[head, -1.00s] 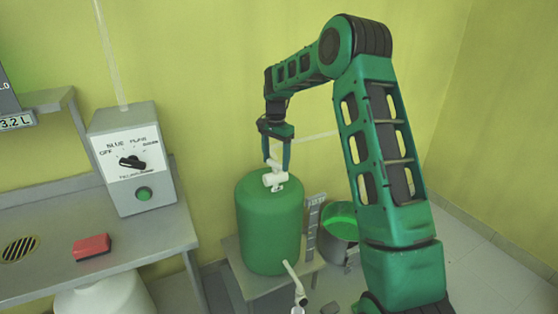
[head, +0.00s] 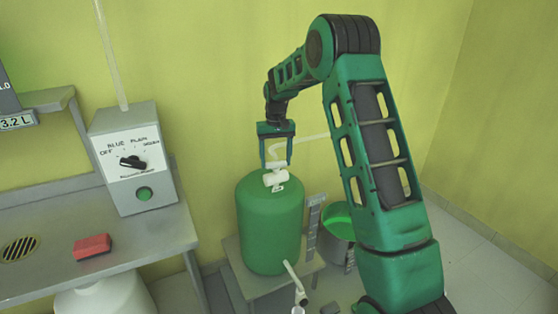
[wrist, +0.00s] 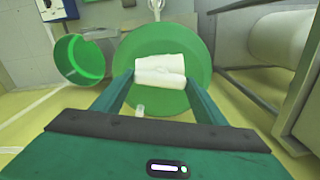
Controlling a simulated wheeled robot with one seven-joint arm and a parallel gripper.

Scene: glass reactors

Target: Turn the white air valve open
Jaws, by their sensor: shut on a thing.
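The white air valve (head: 274,181) sits on top of the green tank (head: 268,228). My gripper (head: 275,165) reaches down onto it from above, its jaws shut on the valve's upper part. In the wrist view the white valve (wrist: 160,66) lies crosswise between the two green fingers of my gripper (wrist: 159,77), with the round tank top (wrist: 195,58) below. The fingers hide the ends of the gripped part. How far the valve is turned I cannot tell exactly.
A bucket with green inside (head: 339,222) stands right of the tank. A white pipe with a tap (head: 294,280) sticks out at the tank's lower front. A control box with a dial (head: 133,160) and a red block (head: 92,247) are on the bench at left.

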